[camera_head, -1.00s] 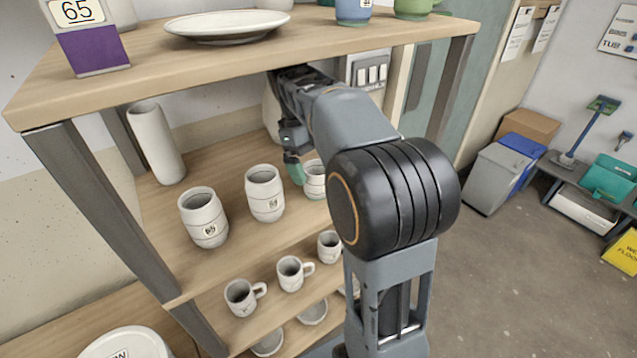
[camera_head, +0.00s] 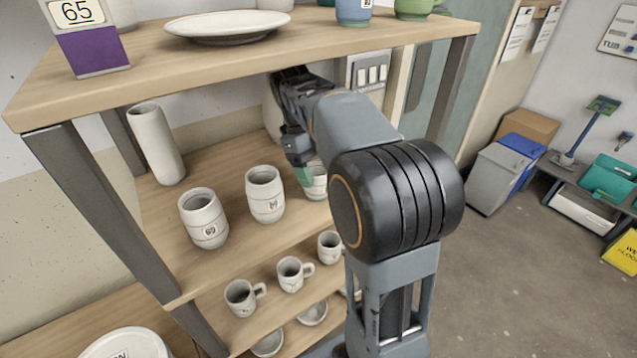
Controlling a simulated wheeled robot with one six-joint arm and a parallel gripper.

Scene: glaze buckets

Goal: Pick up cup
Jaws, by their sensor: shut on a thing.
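A white cup (camera_head: 317,187) stands on the middle shelf (camera_head: 232,238), partly hidden behind my arm. My gripper (camera_head: 304,175) is at this cup's upper left side, with one green fingertip against it. The other finger is hidden. The gripper is shut on this cup, which looks upright at shelf level. Two similar white cups with small dark labels, one in the middle (camera_head: 265,194) and one on the left (camera_head: 203,217), stand in a row to its left.
The top shelf (camera_head: 135,60) lies close above my arm and bears a plate (camera_head: 228,25). A tall white cylinder (camera_head: 156,145) stands behind the cups. Several small mugs (camera_head: 290,273) are on the shelf below. Shelf posts (camera_head: 108,215) flank the opening.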

